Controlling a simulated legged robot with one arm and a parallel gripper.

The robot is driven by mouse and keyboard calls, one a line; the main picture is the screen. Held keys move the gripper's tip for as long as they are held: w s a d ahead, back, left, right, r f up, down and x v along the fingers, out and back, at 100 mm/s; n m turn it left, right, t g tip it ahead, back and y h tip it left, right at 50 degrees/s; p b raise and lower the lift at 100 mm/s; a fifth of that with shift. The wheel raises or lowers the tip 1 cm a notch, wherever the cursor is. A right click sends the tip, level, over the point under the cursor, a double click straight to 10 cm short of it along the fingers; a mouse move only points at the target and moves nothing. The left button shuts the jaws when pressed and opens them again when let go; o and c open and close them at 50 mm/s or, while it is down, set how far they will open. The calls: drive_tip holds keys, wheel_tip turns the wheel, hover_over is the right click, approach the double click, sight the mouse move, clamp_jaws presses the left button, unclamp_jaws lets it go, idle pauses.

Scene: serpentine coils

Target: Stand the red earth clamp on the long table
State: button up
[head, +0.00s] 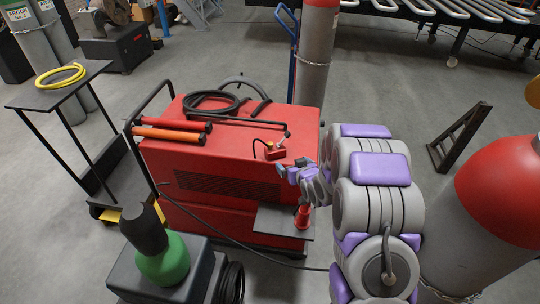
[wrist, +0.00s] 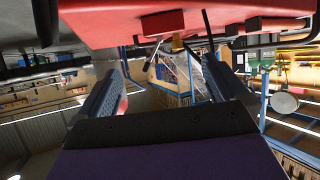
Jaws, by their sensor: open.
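The red earth clamp (head: 275,150) sits on top of the red welding machine (head: 190,160), near its right edge. It has a red body, a grey handle slanting up to the right and a thin black cable looped at its left. My gripper (head: 291,169) is just in front of it, low over the machine's top edge. In the wrist view my gripper (wrist: 155,62) has its fingers spread, with nothing held. The clamp's red body (wrist: 160,26) seems to show ahead, above the gap between the fingers. A long roller-topped table (head: 440,12) stands at the far top right, cut off by the frame.
On the machine lie a black hose coil (head: 210,103) and orange-red rods (head: 170,133). A grey cylinder (head: 314,60) stands behind it; a red-topped cylinder (head: 505,190) is at right. A small stand (head: 50,95) holds a yellow coil.

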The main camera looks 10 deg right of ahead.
drive_tip(key=b, duration=0.2)
approach(279, 152)
drive_tip(key=shift+t, duration=0.4)
drive_tip(key=x, duration=0.5)
drive_tip(key=shift+a, duration=0.2)
drive_tip(key=shift+w+f, duration=0.25)
drive_tip(key=shift+w, duration=0.45)
drive_tip(key=shift+w+a+f, duration=0.15)
drive_tip(key=shift+w+f, duration=0.35)
drive_tip(key=x, duration=0.4)
drive_tip(key=shift+s+f+b, duration=0.1)
drive_tip(key=shift+f+b, duration=0.1)
drive_tip(key=shift+b, duration=0.2)
drive_tip(key=shift+c, duration=0.5)
drive_tip(key=shift+r, duration=0.1)
drive_tip(key=c, duration=1.4)
